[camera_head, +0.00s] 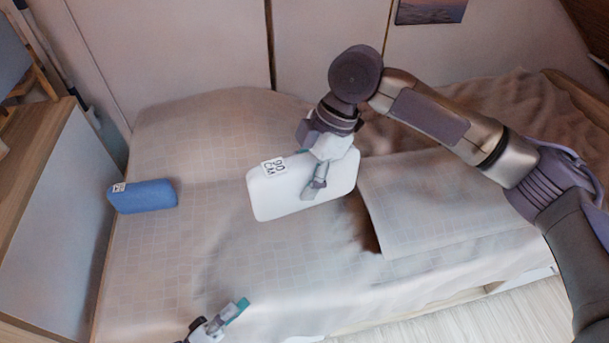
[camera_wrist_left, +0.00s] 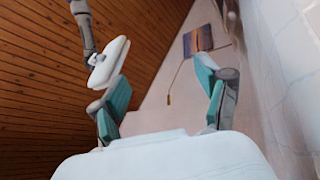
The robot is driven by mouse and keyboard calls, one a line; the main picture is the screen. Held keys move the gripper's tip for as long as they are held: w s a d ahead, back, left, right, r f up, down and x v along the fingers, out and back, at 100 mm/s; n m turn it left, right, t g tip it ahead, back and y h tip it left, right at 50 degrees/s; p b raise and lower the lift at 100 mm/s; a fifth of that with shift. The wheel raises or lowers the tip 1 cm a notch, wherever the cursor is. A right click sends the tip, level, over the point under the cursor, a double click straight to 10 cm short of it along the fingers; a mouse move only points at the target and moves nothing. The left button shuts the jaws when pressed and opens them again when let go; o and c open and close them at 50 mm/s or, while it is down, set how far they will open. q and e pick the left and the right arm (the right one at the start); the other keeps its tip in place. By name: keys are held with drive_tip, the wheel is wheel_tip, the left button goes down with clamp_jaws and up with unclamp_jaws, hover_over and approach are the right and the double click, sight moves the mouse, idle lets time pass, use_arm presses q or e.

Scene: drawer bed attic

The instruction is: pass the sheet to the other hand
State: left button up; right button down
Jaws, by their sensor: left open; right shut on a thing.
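A white folded sheet (camera_head: 275,197) with a "90 CM" label is in the middle of the head view, over the bed. My right gripper (camera_head: 316,180) is shut on its right part, with one finger across the near face. The other finger is hidden behind the sheet. The sheet also shows in the left wrist view (camera_wrist_left: 108,63), tilted, at upper left beyond my left fingers. My left gripper (camera_head: 225,318) is low at the bottom edge of the head view, apart from the sheet. Its teal fingers stand wide open and empty in the left wrist view (camera_wrist_left: 163,95).
A blue folded bundle (camera_head: 146,196) with a small label lies on the left of the bed (camera_head: 160,265). A flat pale pillow or cover (camera_head: 440,205) lies on the right. A wooden cabinet (camera_head: 62,205) borders the left side. The bed's front middle is clear.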

use_arm(q)
drive_tip(key=s+a+f+g+y, duration=0.1)
drive_tip(key=s+f+g+y, duration=0.1)
drive_tip(key=s+f+y, duration=0.45)
drive_tip(key=s+a+f+m+g+y, duration=0.1)
drive_tip(key=f+y, duration=0.2)
drive_tip(key=f, duration=0.7)
drive_tip(key=s+a+f+g+y, duration=0.1)
drive_tip(key=s+f+g+y, duration=0.1)
drive_tip(key=s+f+y, duration=0.45)
drive_tip(key=s+a+f+m+g+y, duration=0.1)
drive_tip(key=s+a+f+m+g, duration=0.2)
drive_tip(key=s+f+m+g, duration=0.4)
drive_tip(key=s+g, duration=0.1)
drive_tip(key=s, duration=0.2)
drive_tip(key=shift+s+a+f+g, duration=0.25)
drive_tip(key=shift+s+f+g, duration=0.05)
drive_tip(key=shift+s, duration=0.1)
